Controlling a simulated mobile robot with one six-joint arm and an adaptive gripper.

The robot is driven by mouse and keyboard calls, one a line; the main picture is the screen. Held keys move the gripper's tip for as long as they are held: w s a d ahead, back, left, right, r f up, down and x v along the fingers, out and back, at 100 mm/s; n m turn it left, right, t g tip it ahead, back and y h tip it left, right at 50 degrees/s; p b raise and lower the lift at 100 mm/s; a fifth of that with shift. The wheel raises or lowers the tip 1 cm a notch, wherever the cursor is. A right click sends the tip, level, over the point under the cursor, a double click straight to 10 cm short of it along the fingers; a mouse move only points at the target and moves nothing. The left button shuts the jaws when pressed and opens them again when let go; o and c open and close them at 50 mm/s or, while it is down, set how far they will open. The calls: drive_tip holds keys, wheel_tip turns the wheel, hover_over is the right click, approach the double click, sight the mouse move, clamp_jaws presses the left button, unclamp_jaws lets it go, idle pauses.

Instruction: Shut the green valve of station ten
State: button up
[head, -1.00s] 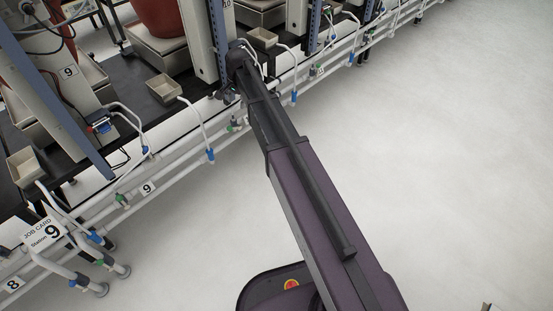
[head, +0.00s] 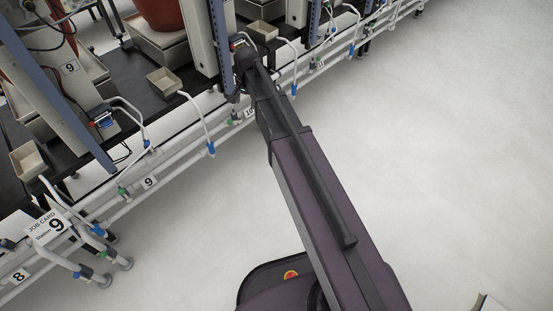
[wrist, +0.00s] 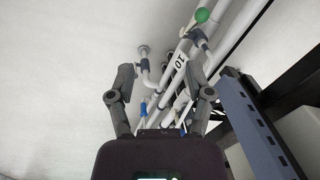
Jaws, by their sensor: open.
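The green valve (head: 235,115) of station ten sits on the white pipe rail, just left of the number 10 tag (head: 250,112). In the wrist view a round green handle (wrist: 202,15) shows near the top, beyond an upside-down number 10 tag (wrist: 180,61). My gripper (wrist: 161,82) is open, its two fingers spread with nothing held between them. The green handle lies ahead of the fingertips and to the right, apart from them. In the head view my gripper is mostly hidden by my arm's end, close to the blue post.
A blue-grey post (wrist: 247,118) stands close to the right finger in the wrist view. White pipes with blue fittings (head: 211,148) run along the bench front. Station nine's green valve (head: 123,191) is farther left.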

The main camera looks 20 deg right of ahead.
drive_tip(key=s+d+f+n+b, duration=0.1)
drive_tip(key=s+f+n+b, duration=0.1)
drive_tip(key=s, duration=0.5)
drive_tip(key=s+d+f+n+b, duration=0.2)
drive_tip(key=s+f+n, duration=0.1)
drive_tip(key=s, duration=0.4)
drive_tip(key=s+d+f+n+h+b, duration=0.1)
drive_tip(key=s+d+f+n+b, duration=0.1)
drive_tip(key=s, duration=0.5)
drive_tip(key=shift+s+d+f+g+b, duration=0.25)
drive_tip(key=shift+g+b, duration=0.15)
drive_tip(key=shift+b, duration=0.15)
drive_tip(key=shift+a, duration=0.1)
wheel_tip(320, 180, up, 7)
drive_tip(key=m+t+y+p, duration=0.2)
drive_tip(key=m+p, duration=0.4)
drive_tip(key=m, duration=0.5)
hover_over(230, 121)
drive_tip(key=s+d, duration=0.2)
drive_tip(key=s, duration=0.1)
drive_tip(key=shift+w+f, duration=0.15)
drive_tip(key=shift+w, duration=0.05)
drive_tip(key=shift+f, duration=0.1)
drive_tip(key=b+x, duration=1.3)
drive_tip(key=shift+w+f, duration=0.25)
drive_tip(key=shift+c, duration=0.2)
